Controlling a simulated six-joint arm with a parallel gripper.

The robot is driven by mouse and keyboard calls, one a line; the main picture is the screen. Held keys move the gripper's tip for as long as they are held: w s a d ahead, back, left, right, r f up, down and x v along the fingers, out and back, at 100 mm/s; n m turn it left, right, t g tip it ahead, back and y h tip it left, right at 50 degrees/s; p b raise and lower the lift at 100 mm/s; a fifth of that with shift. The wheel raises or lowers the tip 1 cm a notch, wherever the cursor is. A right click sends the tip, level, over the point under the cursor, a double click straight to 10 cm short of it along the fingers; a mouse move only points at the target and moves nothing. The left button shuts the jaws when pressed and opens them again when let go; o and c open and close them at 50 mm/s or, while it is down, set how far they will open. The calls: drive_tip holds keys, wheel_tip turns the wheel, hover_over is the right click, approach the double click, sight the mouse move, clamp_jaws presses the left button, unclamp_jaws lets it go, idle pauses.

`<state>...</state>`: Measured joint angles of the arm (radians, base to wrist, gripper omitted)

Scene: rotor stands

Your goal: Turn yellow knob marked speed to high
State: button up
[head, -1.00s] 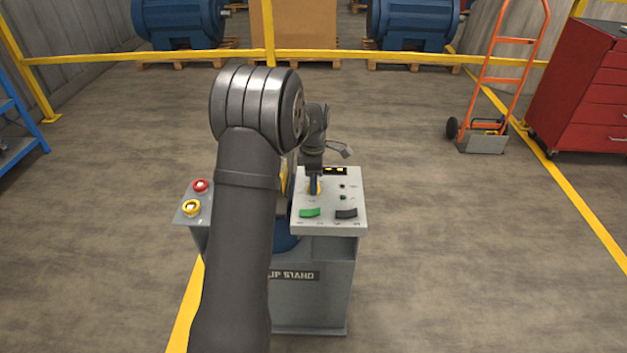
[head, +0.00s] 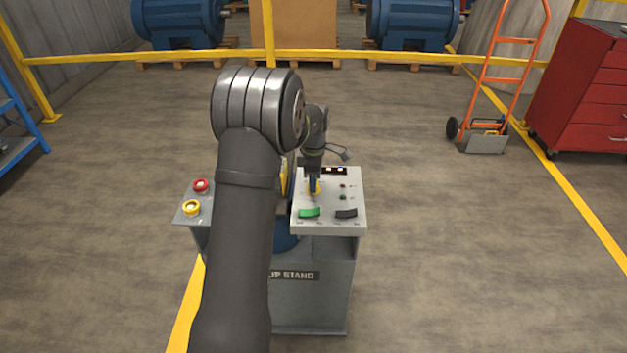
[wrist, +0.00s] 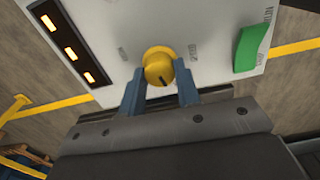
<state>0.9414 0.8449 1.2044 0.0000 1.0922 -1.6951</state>
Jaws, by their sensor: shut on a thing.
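The yellow knob (wrist: 158,68) sits on the light grey panel (wrist: 205,30) in the wrist view, with a dark pointer mark on its face. Small labels beside it are too blurred to read for sure. My gripper (wrist: 160,82) has its two blue fingers on either side of the knob, shut on it. In the head view my gripper (head: 314,186) reaches down onto the panel (head: 333,222) from above and hides most of the knob.
A green switch (head: 310,213) and a black switch (head: 346,213) are at the panel's front. A display with lit orange segments (head: 335,171) is at its back. A red button (head: 201,186) and a yellow button (head: 191,207) are on a separate left panel.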

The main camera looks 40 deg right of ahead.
drive_tip(key=m, duration=0.3)
drive_tip(key=shift+m, duration=0.4)
drive_tip(key=m, duration=0.3)
drive_tip(key=shift+m, duration=0.4)
drive_tip(key=m, duration=1.3)
drive_tip(key=shift+m, duration=0.3)
drive_tip(key=m, duration=0.5)
drive_tip(key=shift+m, duration=0.4)
drive_tip(key=o, duration=1)
